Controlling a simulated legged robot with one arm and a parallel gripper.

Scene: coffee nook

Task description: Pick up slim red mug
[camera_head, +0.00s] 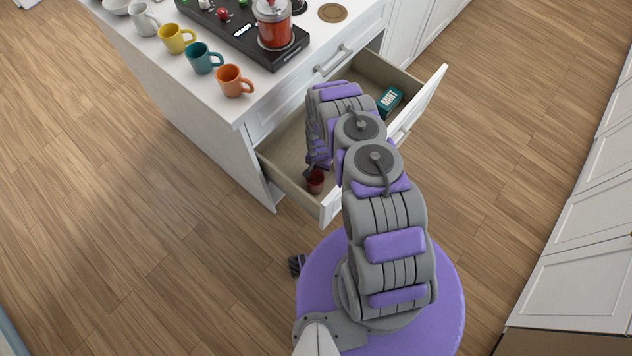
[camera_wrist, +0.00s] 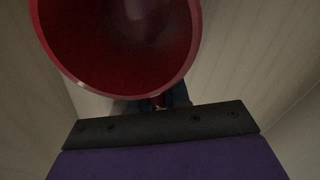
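The slim red mug (camera_head: 316,182) sits in the open drawer (camera_head: 283,141), near its front left corner. My gripper (camera_head: 311,172) reaches down into the drawer right at the mug. In the wrist view the mug (camera_wrist: 120,45) fills the top, its round mouth facing the camera. A dark edge of my gripper (camera_wrist: 158,106) crosses below the rim. A small red part shows just above that edge, perhaps the handle. The fingertips are mostly hidden, so I cannot tell whether they grip it.
A teal box (camera_head: 389,101) lies at the drawer's far right end. Orange (camera_head: 231,80), teal (camera_head: 201,57), yellow (camera_head: 174,39) and white (camera_head: 143,19) mugs line the counter above. A black machine (camera_head: 283,52) with a red-filled jar (camera_head: 273,24) stands beside them. Open floor lies left.

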